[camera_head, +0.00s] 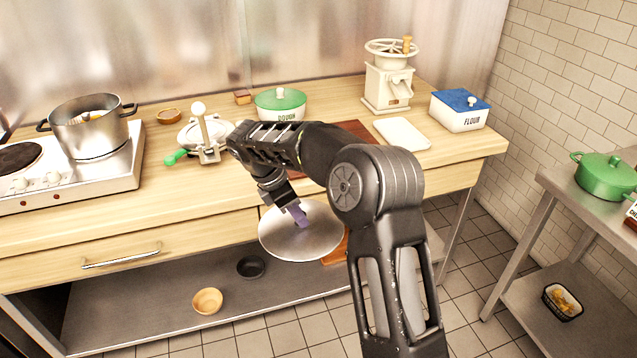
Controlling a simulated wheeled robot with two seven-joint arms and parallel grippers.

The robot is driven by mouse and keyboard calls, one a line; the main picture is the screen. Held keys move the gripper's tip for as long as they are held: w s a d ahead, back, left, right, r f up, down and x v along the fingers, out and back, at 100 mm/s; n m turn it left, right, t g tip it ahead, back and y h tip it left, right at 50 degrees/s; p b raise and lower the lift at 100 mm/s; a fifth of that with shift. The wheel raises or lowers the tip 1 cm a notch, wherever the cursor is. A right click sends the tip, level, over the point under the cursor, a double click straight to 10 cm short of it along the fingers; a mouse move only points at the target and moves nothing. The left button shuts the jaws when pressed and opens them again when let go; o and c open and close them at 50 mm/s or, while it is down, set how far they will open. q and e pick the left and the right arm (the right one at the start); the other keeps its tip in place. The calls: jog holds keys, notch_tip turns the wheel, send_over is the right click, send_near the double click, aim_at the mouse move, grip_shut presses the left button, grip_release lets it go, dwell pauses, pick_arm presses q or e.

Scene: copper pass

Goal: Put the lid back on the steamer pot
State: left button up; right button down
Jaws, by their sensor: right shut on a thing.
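The steamer pot (93,138) is a silver pot with two dark handles, standing without a lid on the cooktop at the left; something pale and yellowish shows inside it. My right gripper (298,215) is shut on the knob of a round silver lid (285,240). It holds the lid in front of the counter's front edge, to the right of and lower than the pot. The fingers hide the knob. My left gripper is not in view.
The cooktop (125,165) fills the counter's left end. A press with a green handle (203,140), a green-lidded dough pot (280,104), a grinder (388,85), a white board (402,133) and a flour box (459,110) stand along the wooden counter (235,185).

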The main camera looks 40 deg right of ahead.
jog(key=s+a+f+m+g+y, duration=0.1)
jog(key=s+a+f+m+y, duration=0.1)
jog(key=s+a+f+m, duration=0.2)
jog(key=s+a+f+m+g+y, duration=0.2)
jog(key=s+a+f+m, duration=0.1)
jog(key=a+f+m, duration=0.8)
jog(key=a+f, duration=0.1)
jog(key=a, duration=0.1)
jog(key=shift+s+a+m, duration=0.3)
jog(key=shift+s, duration=0.1)
